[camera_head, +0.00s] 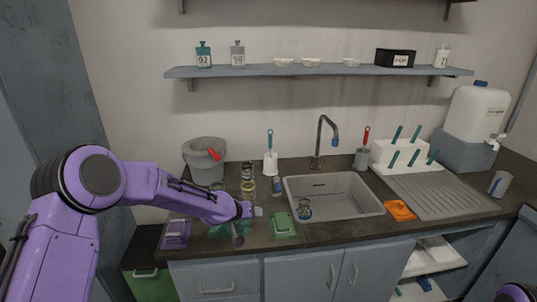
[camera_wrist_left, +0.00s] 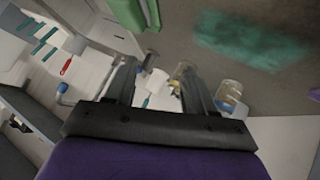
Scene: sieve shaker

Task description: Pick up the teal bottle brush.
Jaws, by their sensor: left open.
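A teal-handled bottle brush (camera_head: 269,140) stands upright in a white holder (camera_head: 270,164) at the back of the counter, left of the sink. In the left wrist view, what looks like its teal handle (camera_wrist_left: 146,102) and the white holder (camera_wrist_left: 154,84) show between the fingers, some way beyond them. My left gripper (camera_head: 247,222) is open and empty over the counter's front part, in front of and left of the brush; its two fingers (camera_wrist_left: 159,65) show in the wrist view. My right gripper is out of view.
Glass jars (camera_head: 248,182) stand between my left gripper and the brush. A grey bucket (camera_head: 205,165) stands left, the sink (camera_head: 340,195) right. A green item (camera_head: 283,223) and a purple one (camera_head: 175,234) lie near the front edge. A red-handled brush (camera_head: 365,140) stands behind the sink.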

